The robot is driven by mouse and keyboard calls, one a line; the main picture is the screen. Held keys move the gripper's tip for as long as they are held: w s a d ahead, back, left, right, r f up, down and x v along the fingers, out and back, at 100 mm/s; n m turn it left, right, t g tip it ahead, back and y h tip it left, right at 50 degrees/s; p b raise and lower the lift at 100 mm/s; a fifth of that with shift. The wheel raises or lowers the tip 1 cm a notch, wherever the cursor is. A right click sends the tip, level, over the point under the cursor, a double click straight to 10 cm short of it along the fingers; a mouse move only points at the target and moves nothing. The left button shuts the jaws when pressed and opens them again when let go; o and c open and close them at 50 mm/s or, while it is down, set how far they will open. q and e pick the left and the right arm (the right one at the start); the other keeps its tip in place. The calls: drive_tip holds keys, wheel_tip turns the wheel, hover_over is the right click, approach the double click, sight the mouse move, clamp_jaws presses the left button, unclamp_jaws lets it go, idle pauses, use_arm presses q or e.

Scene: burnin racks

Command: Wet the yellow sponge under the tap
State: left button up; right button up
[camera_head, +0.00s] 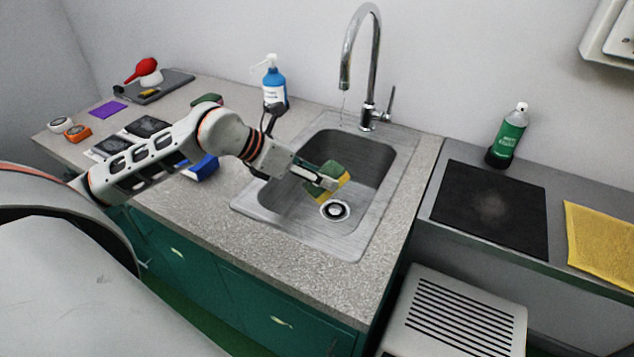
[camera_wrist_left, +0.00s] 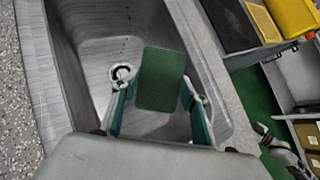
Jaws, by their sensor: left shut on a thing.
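My left gripper (camera_head: 318,178) is shut on the yellow sponge (camera_head: 333,184), which has a green top side. It holds the sponge above the sink basin (camera_head: 364,205), near the drain. In the left wrist view the sponge's green face (camera_wrist_left: 160,80) sits between the two fingers of the gripper (camera_wrist_left: 158,105). The chrome tap (camera_head: 347,62) arches over the back of the sink, and a thin stream of water shows below its spout. The sponge is in front of and below the spout, apart from the stream.
A blue pump bottle (camera_head: 273,82) stands left of the sink. A blue object (camera_head: 201,167) and a green-topped block (camera_head: 207,100) are near my left arm.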

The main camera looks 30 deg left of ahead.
use_arm(q)
drive_tip(key=w+a+f+b, duration=0.1)
drive_tip(key=w+a+b, duration=0.1)
drive_tip(key=w, duration=0.5)
drive_tip(key=shift+a+f, duration=0.25)
drive_tip(key=shift+a, duration=0.25)
use_arm(e)
drive_tip(key=shift+w+d+f, duration=0.3)
drive_tip(key=shift+w+f, duration=0.2)
drive_tip(key=shift+f, duration=0.05)
use_arm(q)
drive_tip(key=shift+w, duration=0.1)
use_arm(e)
drive_tip(key=shift+s+f, duration=0.1)
drive_tip(key=shift+s, duration=0.05)
